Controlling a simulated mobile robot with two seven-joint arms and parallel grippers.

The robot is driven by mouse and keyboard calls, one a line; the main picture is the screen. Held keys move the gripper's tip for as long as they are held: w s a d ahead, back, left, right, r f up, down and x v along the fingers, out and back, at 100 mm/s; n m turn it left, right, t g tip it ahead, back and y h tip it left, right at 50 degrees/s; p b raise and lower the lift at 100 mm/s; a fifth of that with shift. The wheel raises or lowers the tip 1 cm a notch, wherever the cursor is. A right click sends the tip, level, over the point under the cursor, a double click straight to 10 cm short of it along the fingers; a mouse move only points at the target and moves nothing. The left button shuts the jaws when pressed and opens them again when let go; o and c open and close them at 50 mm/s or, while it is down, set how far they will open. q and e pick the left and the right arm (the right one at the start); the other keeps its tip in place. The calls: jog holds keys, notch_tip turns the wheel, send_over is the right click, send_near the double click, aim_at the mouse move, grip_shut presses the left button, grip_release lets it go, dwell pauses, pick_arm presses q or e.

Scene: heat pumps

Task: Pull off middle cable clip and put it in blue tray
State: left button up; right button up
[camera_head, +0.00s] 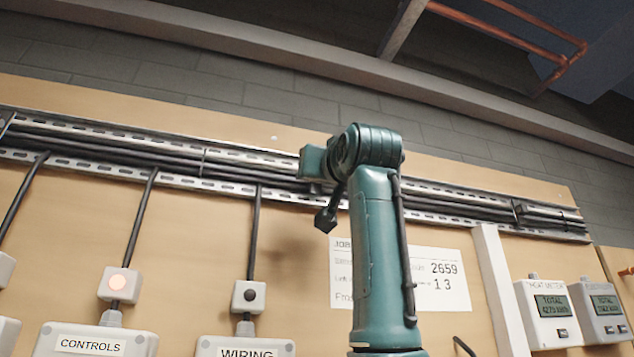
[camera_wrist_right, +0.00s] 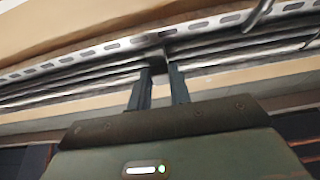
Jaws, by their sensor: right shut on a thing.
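My right gripper (camera_wrist_right: 160,68) reaches up to the cable run in the right wrist view. Its two fingers are shut on a small dark piece, the cable clip (camera_wrist_right: 158,54), at the cables and slotted metal rail. The clip's outline is blurred and partly hidden by the fingers. In the head view my right arm rises in front of the rail and hides the fingers and the held clip. Another dark clip (camera_head: 203,161) sits around the cables to the left, and one (camera_head: 518,211) to the right. The blue tray and my left gripper are in neither view.
The slotted rail (camera_head: 100,169) with dark cables runs across a wooden board. Below it are a controls box (camera_head: 95,342), a wiring box (camera_head: 245,348), drop cables, a paper sign (camera_head: 447,282) and two meters (camera_head: 548,308). Copper pipes (camera_head: 500,38) hang at the upper right.

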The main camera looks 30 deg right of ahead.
grip_shut()
jog(key=s+a+b, duration=0.1)
jog(key=s+b, duration=0.1)
jog(key=s, duration=0.5)
jog(key=shift+a, duration=0.35)
dwell(0.5)
